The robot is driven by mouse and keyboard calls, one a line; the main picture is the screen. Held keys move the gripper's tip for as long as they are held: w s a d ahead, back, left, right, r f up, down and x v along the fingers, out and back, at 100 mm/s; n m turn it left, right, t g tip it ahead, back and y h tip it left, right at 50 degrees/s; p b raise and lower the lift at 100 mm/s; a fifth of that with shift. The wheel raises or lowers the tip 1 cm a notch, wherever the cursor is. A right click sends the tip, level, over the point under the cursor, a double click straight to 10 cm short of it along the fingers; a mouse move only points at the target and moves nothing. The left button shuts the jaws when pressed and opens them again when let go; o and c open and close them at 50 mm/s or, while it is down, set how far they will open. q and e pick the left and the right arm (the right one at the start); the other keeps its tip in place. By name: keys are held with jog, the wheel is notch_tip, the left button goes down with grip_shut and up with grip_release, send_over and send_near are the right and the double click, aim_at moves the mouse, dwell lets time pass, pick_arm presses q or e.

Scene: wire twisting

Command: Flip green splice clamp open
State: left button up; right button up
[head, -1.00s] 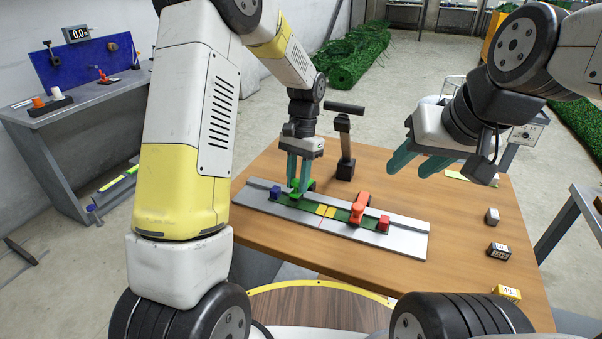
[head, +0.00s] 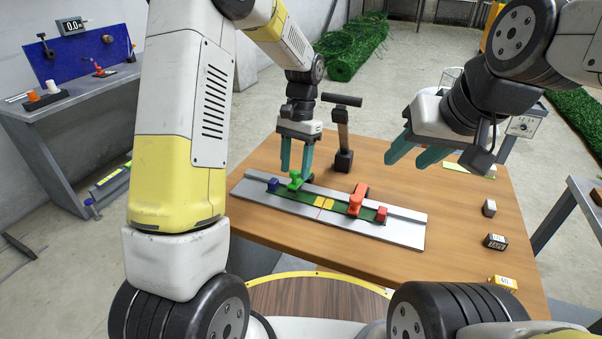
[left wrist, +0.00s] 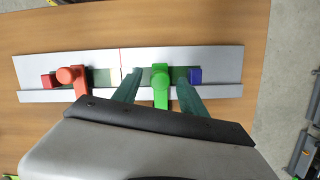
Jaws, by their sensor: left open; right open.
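The green splice clamp (head: 295,181) sits on the left part of the grey splice board (head: 270,205), beside a blue block (head: 273,184). My left gripper (head: 297,170) is open, its two teal fingers pointing down just above and behind the clamp. In the left wrist view the clamp (left wrist: 160,85) shows between the two fingers (left wrist: 158,92), with space on both sides. I cannot tell whether the clamp's lever is open. The red clamp (head: 356,200) stands on the right part of the board. My right gripper (head: 412,152) is open and empty above the table's right side.
A red block (head: 381,214) and yellow pieces (head: 324,203) are on the board. A dark post with a crossbar (head: 343,140) stands behind it. Small blocks (head: 495,241) lie along the table's right edge.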

pick_arm(q)
jog(key=shift+s+d+r, duration=0.1)
jog(key=shift+s+r, duration=0.2)
jog(key=shift+r, duration=0.55)
jog(key=s+d+r, duration=0.1)
jog(key=s+d, duration=0.1)
jog(key=s, duration=1.3)
jog(key=shift+s, duration=0.15)
jog(key=shift+r, duration=0.1)
